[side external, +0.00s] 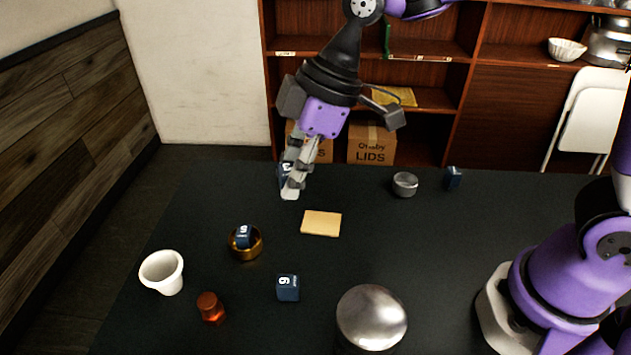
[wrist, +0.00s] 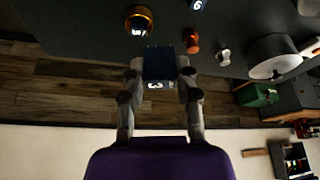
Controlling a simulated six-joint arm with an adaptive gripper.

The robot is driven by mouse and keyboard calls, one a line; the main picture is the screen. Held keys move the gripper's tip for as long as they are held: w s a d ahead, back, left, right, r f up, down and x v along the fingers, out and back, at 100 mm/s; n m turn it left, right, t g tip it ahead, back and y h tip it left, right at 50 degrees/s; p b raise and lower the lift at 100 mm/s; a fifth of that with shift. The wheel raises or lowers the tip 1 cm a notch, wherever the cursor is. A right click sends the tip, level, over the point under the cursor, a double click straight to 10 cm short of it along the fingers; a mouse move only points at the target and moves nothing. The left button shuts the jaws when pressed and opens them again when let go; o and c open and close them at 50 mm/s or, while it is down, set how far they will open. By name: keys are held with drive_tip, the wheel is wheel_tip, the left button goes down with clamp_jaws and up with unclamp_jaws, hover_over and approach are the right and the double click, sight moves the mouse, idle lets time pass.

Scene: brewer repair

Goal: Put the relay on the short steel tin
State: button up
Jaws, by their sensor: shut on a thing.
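My gripper (side external: 291,184) is shut on a dark blue block-shaped relay and holds it above the far left part of the dark table. Its fingers hide most of this relay in the side view. In the wrist view the held relay (wrist: 158,63) sits between the two fingers, with a white mark on its near end. The short steel tin (side external: 405,183) stands on the table at the back, to the right of my gripper and apart from it. Its visible top looks bare.
Similar blue blocks stand right of the tin (side external: 453,178), inside a brass bowl (side external: 258,250) and at the front (side external: 288,289). A tan pad (side external: 321,223), white cup (side external: 162,272), amber-brown piece (side external: 211,308) and larger steel-topped cylinder (side external: 371,316) are also on the table.

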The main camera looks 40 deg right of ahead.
drive_tip(key=s+a+r+n+g, duration=0.25)
drive_tip(key=s+r+n, duration=0.2)
drive_tip(key=s, duration=0.35)
drive_tip(key=r+n+g, duration=0.1)
drive_tip(key=n, duration=0.4)
hover_over(368, 323)
drive_tip(key=d, duration=0.2)
drive_tip(key=shift+n, duration=0.25)
drive_tip(key=f, duration=0.7)
drive_tip(key=shift+w+a, duration=0.2)
drive_tip(key=shift+w, duration=0.05)
drive_tip(key=shift+f, duration=0.3)
drive_tip(key=shift+f, duration=0.1)
drive_tip(key=o, duration=1)
drive_tip(key=shift+w, duration=0.1)
drive_tip(key=shift+o, duration=0.2)
